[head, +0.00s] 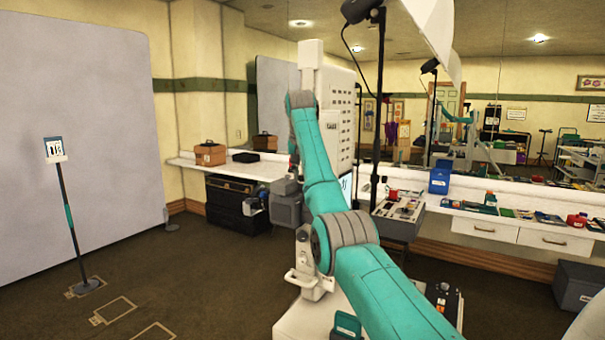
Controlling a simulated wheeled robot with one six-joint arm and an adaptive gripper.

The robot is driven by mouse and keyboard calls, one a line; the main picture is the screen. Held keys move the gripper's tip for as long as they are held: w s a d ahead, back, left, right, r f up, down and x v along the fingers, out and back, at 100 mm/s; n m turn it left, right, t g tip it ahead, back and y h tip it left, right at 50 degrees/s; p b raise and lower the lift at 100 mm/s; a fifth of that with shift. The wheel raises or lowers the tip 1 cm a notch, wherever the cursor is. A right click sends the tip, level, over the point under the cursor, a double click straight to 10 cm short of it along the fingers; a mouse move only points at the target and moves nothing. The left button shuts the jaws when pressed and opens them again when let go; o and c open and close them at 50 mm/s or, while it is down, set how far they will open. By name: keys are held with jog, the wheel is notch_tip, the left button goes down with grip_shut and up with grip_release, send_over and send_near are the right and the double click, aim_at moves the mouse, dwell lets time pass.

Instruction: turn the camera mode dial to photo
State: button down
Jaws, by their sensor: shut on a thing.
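My teal arm reaches forward from the lower right, bends at a grey elbow and drops to a grey wrist. My gripper (258,204) is small and partly hidden at the far end of it, in front of a black trunk. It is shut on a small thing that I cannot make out. I cannot pick out the camera or its mode dial in the head view, so I cannot tell the dial's setting.
A white counter (460,209) along the mirror carries a blue box (439,181) and several small items. The black trunk (226,213) stands under its left part. The left floor is mostly clear.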

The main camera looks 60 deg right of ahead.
jog(key=shift+w+m+g, duration=0.1)
jog(key=shift+m+g, duration=0.6)
jog(key=shift+m, duration=1.3)
jog(key=shift+h, duration=0.3)
jog(key=c, duration=1.2)
grip_release()
jog(key=shift+a, duration=0.1)
jog(key=v, duration=1.2)
